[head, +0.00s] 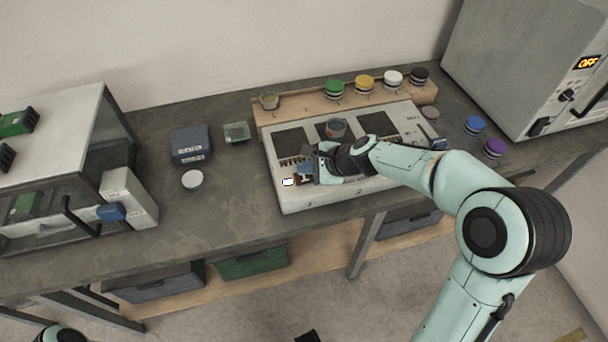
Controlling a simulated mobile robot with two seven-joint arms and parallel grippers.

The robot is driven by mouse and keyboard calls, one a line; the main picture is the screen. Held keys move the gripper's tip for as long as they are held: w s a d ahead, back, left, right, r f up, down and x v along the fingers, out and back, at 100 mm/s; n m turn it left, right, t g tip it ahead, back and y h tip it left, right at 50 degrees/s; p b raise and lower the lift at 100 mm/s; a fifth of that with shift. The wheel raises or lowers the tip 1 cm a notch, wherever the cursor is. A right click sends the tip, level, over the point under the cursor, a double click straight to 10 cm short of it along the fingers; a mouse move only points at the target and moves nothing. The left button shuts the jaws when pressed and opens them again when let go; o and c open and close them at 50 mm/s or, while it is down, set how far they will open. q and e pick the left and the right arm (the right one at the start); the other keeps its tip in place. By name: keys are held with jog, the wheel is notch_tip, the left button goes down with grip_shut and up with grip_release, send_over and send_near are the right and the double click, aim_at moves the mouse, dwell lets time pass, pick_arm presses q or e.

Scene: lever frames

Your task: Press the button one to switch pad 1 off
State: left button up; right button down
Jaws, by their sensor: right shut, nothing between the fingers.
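The white pad device (295,201) lies on the dark workbench with dark square pads on its top. A small white patch with a dark edge (288,182) shows at the front left of the device. My right gripper (303,174) is shut and empty, low over the front left of the device. It hides most of the front controls there, so I cannot tell whether it touches a button. My left gripper is out of view.
A wooden rack (304,100) behind the device holds several coloured-lid jars. A blue box (191,145) and a white cup (192,180) stand left, beside a glass-fronted cabinet (60,140).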

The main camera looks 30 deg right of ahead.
aim_at(306, 178)
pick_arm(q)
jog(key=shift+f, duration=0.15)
pick_arm(e)
jog(key=shift+f, duration=0.15)
pick_arm(q)
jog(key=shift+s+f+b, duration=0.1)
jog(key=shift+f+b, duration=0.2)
jog(key=shift+b, duration=0.1)
pick_arm(e)
jog(key=shift+f, duration=0.3)
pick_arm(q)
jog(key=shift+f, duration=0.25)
pick_arm(e)
jog(key=shift+f, duration=0.3)
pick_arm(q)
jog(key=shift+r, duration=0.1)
pick_arm(e)
jog(key=shift+r, duration=0.1)
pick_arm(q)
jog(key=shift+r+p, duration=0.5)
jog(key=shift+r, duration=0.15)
pick_arm(e)
jog(key=shift+r, duration=0.65)
jog(key=shift+r, duration=0.1)
